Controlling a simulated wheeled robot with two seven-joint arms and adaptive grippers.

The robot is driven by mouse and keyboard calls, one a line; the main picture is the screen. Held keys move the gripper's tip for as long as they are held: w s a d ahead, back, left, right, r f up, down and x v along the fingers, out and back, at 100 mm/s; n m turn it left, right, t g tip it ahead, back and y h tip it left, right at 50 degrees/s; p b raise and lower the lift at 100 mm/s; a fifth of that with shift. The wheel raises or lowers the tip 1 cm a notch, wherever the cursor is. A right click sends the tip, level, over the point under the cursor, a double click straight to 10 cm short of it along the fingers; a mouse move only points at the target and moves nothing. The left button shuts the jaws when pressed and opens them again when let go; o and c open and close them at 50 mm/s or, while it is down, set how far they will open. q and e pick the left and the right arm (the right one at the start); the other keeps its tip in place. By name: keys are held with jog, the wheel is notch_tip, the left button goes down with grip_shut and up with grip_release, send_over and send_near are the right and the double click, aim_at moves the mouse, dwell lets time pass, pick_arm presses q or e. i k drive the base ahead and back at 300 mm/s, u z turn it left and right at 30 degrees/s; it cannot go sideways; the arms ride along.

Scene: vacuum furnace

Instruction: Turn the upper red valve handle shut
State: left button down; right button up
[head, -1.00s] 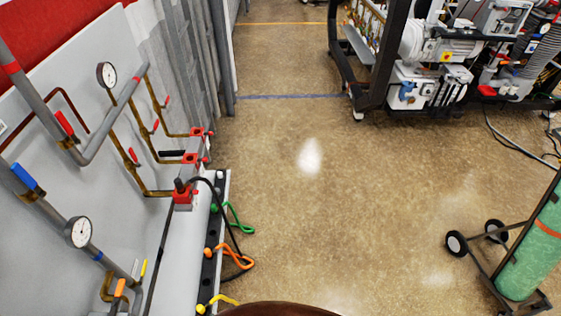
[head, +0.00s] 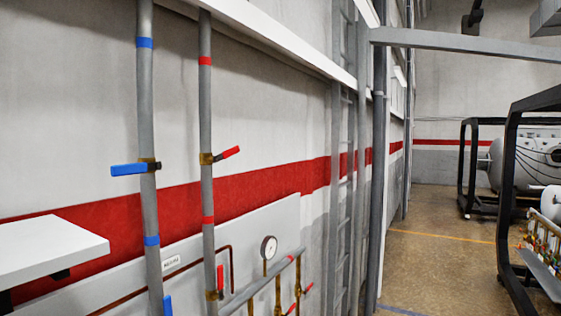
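The upper red valve handle (head: 228,153) sits on a brass valve body (head: 206,158) on the grey vertical pipe with red bands (head: 206,110). The handle sticks out to the right of the pipe and tilts slightly up, across the pipe rather than along it. A lower red handle (head: 220,279) on the same pipe stands upright, along the pipe. Neither of my grippers shows in the head view.
A pipe with blue bands (head: 147,90) and a blue handle (head: 130,169) stands left of the red-banded pipe. A white shelf (head: 45,250) juts out at lower left. A gauge (head: 268,248) and smaller valves are at lower middle. Floor (head: 430,255) is open at right.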

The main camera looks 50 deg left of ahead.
aim_at(226, 154)
jog(key=z, duration=0.4)
jog(key=i, duration=2.25)
jog(key=u, duration=3)
jog(key=i, duration=0.55)
jog(key=z, duration=0.05)
